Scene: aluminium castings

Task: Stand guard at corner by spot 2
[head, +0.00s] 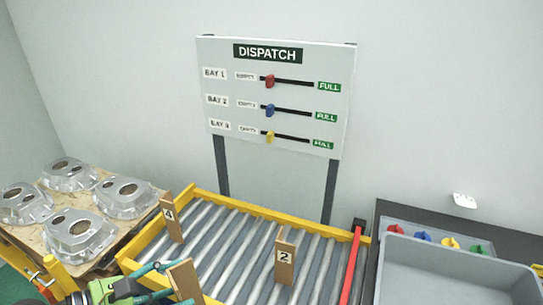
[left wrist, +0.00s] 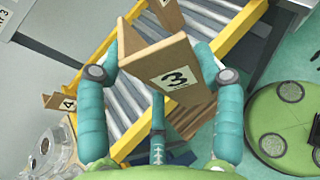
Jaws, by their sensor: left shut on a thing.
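My left gripper (head: 176,282) is shut on a brown angled corner guard (head: 186,281), low in the head view at the near left end of the roller conveyor (head: 225,252). In the left wrist view, teal fingers of the left gripper (left wrist: 163,76) close around this guard, and its label reads 3 (left wrist: 175,78). A brown guard labelled 2 (head: 285,262) stands upright on the rollers, right of the held one. A brown guard labelled 4 (head: 171,220) stands at the conveyor's left side. No corner or separate spot mark is clear. My right gripper is not in view.
Several silver castings (head: 80,235) lie on a wooden-topped stand (head: 140,203) at left. A dispatch board (head: 330,70) with sliders stands behind the conveyor. A grey bin (head: 440,265) and coloured knobs (head: 450,242) are at right. Open rollers lie between guards 4 and 2.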

